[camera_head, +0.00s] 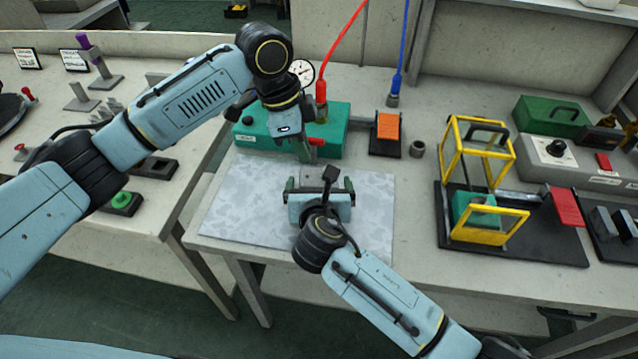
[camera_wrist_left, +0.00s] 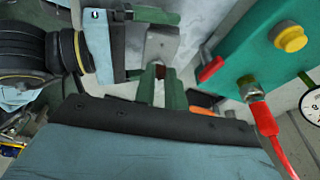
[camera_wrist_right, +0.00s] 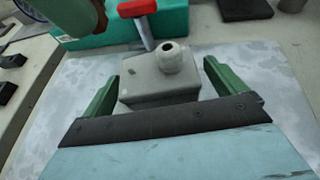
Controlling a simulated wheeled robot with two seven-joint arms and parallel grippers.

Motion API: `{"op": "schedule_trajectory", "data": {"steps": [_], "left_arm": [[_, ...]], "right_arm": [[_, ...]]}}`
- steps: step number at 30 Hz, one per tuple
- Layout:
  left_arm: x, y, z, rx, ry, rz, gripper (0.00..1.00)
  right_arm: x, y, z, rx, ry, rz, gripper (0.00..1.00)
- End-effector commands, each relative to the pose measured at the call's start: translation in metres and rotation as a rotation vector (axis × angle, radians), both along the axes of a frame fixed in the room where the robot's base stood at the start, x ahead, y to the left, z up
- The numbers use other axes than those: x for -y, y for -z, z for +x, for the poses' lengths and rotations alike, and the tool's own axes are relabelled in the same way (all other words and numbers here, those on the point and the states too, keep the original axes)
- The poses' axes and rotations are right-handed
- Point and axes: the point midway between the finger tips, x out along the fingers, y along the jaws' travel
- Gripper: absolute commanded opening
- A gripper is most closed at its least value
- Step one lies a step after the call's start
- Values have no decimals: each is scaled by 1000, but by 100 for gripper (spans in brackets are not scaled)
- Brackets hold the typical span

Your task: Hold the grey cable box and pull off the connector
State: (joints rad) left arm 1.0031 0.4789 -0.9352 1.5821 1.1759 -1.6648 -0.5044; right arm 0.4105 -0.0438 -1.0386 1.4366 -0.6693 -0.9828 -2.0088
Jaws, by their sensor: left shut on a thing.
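The grey cable box (camera_wrist_right: 155,82) lies on the pale mat between the fingers of my right gripper (camera_wrist_right: 160,85). Both fingers are open beside it, with a clear gap on the right. The round stub (camera_wrist_right: 170,57) on the box is bare. The box also shows in the left wrist view (camera_wrist_left: 162,42). In the head view my right gripper (camera_head: 320,185) largely hides it. My left gripper (camera_head: 305,157) is above and behind the box. Its fingers (camera_wrist_left: 161,88) are shut on a small dark red piece (camera_wrist_left: 160,72), apparently the connector, mostly hidden by them.
A teal box (camera_head: 340,120) with a red handle (camera_wrist_right: 137,8), gauge (camera_head: 302,71) and red hose (camera_head: 340,45) stands close behind. The speckled mat (camera_head: 240,210) is clear at the left. A yellow frame (camera_head: 490,238) stands at the right.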

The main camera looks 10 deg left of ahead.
Motion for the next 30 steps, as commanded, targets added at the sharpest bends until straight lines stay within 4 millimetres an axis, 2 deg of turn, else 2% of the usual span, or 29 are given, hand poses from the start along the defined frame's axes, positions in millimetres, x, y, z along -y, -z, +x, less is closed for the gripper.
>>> {"op": "schedule_trajectory", "data": {"steps": [11,14,24,30], "left_arm": [[0,-2,0,0,0,0,0],[0,-8,0,0,0,0,0],[0,-30,0,0,0,0,0],[0,-35,0,0,0,0,0]], "right_arm": [[1,-3,-5,0,-2,1,99],[3,-8,-17,0,-2,0,99],[15,-36,-81,-1,-2,2,99],[19,-45,-104,0,-1,0,99]]}}
